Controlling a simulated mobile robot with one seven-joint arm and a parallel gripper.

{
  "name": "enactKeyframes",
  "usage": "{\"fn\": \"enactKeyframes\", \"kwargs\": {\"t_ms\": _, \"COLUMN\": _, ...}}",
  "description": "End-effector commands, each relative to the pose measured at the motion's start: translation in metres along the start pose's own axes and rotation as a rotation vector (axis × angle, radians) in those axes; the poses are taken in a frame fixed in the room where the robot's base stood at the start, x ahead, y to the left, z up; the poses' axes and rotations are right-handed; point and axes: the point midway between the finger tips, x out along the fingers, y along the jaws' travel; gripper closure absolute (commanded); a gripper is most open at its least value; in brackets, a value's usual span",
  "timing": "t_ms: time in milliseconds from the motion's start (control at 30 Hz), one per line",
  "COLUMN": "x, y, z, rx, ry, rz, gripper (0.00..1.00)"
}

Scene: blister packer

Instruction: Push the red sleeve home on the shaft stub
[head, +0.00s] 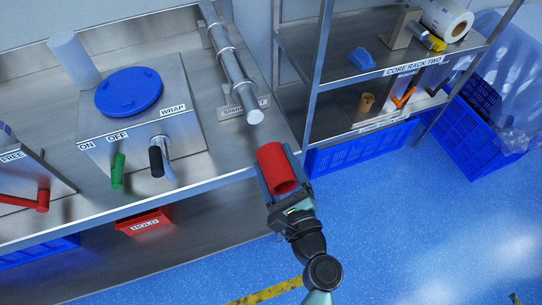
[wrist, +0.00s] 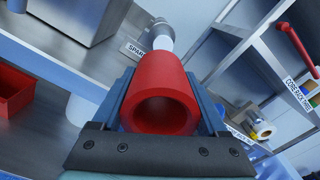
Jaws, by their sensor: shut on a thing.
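My gripper (head: 283,180) is shut on the red sleeve (head: 275,163), a hollow cylinder, and holds it beyond the bench's right front edge. In the wrist view the sleeve (wrist: 162,85) sits between the two fingers, its open bore facing the camera. The shaft stub (head: 255,117) is the pale end of a metal shaft on the bench. In the head view the stub is just above and left of the sleeve, with a gap between them. In the wrist view the stub (wrist: 160,36) shows behind the sleeve's far end; whether they touch there is hidden.
A steel machine (head: 140,120) with a blue round lid, green and black levers stands left on the bench. A steel rack (head: 300,60) with bins and a film roll stands close on the right. A red bin (head: 143,222) is below the bench edge. Open floor lies front right.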

Motion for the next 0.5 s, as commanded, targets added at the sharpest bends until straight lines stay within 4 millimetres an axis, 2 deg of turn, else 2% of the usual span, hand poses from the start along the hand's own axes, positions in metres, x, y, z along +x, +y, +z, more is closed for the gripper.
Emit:
{"fn": "enactKeyframes", "kwargs": {"t_ms": 133, "x": 0.0127, "y": -0.005, "z": 0.0117, "rx": 0.0, "ry": -0.008, "rz": 0.012, "gripper": 0.91}}
{"fn": "enactKeyframes", "kwargs": {"t_ms": 500, "x": 0.0144, "y": -0.007, "z": 0.0139, "rx": 0.003, "ry": -0.006, "rz": 0.013, "gripper": 0.91}}
